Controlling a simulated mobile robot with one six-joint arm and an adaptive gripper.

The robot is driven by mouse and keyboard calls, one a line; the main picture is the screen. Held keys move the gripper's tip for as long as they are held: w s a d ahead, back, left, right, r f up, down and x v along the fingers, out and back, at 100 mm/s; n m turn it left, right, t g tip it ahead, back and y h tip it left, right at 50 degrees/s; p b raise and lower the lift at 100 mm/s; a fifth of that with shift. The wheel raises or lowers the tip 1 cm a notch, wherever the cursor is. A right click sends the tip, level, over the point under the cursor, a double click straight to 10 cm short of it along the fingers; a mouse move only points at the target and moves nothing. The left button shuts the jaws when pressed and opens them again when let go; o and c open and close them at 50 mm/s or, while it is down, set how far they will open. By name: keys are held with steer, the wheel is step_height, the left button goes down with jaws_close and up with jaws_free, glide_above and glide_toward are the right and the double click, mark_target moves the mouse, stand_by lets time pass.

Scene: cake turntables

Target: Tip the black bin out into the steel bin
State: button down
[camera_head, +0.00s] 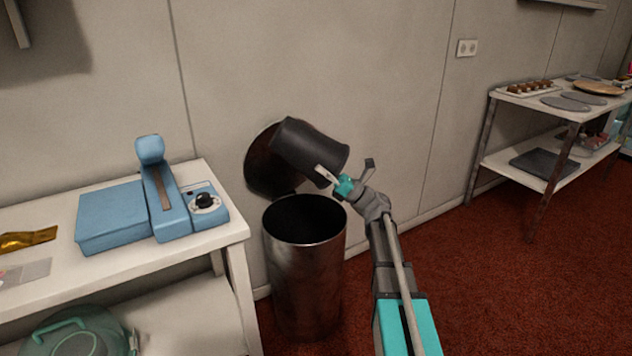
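The black bin (303,146) is held in the air above the steel bin. It is tilted well over, with one end up to the left and the other down to the right, near my gripper. The steel bin (306,285) stands upright on the floor against the wall, with its dark mouth open. A dark round lid or disc (263,168) shows behind the black bin, above the steel bin's back rim. My gripper (340,178) is at the black bin's lower right end and appears shut on its rim. The inside of the black bin is hidden.
A white table (236,229) with a blue sealing machine (165,205) stands close on the left. A metal-legged table (487,145) with boards and a tray stands at the right. Red carpet (490,290) lies clear between.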

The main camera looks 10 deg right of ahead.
mark_target(313, 179)
steer(key=h+p, duration=0.1)
steer(key=w+a+g+h+p, duration=0.1)
steer(key=shift+w+a+f+n+p, duration=0.15)
steer(key=shift+w+f+n+p, duration=0.15)
steer(key=shift+f+n, duration=0.1)
steer(key=shift+w+a+f+n+g+h+p, duration=0.3)
steer(key=shift+w+f+g+h+p, duration=0.25)
steer(key=shift+h+p, duration=0.4)
steer(key=shift+w+f+g+h+p, duration=0.25)
steer(key=shift+f+g+h+p, duration=0.3)
steer(key=shift+f+h+p, duration=0.25)
steer(key=shift+w+d+f+n+g+h+p, duration=0.1)
steer(key=shift+f+n+g+h+p, duration=0.1)
steer(key=shift+f+h, duration=0.25)
steer(key=shift+w+f+n+g+h+p, duration=0.1)
steer(key=shift+f+g+h+p, duration=0.1)
steer(key=shift+f+h, duration=0.15)
steer(key=shift+r, duration=0.15)
